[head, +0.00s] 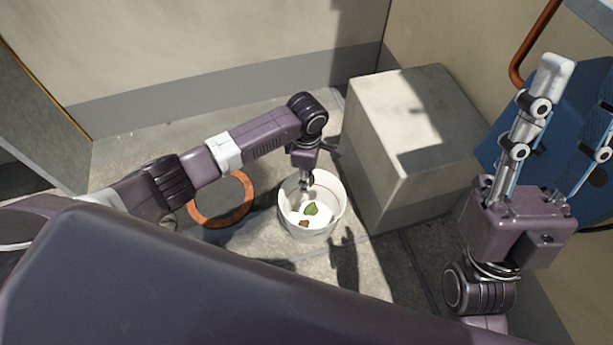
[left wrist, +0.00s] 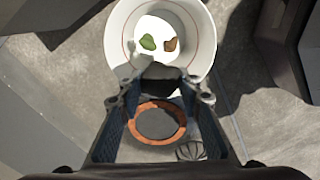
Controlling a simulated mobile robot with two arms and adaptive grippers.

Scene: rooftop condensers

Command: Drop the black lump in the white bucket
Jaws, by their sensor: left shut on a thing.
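The white bucket (head: 331,212) stands on the floor in the middle of the head view, beside a pale block. A green piece (head: 311,209) and a brown piece (head: 304,223) lie inside on its bottom. My left gripper (head: 306,187) points down over the bucket's opening. In the left wrist view, my left gripper (left wrist: 160,80) is shut on the black lump (left wrist: 160,72), which shows dark between the fingertips near the bucket's rim (left wrist: 118,50). The lump is not clear in the head view. My right gripper (head: 562,140) is raised at the right, open and empty.
A large pale block (head: 385,160) stands close to the bucket's right. An orange-rimmed disc (head: 250,190) lies on the floor left of the bucket. A copper pipe (head: 533,38) and a blue panel (head: 575,75) are at the upper right. Walls close off the back.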

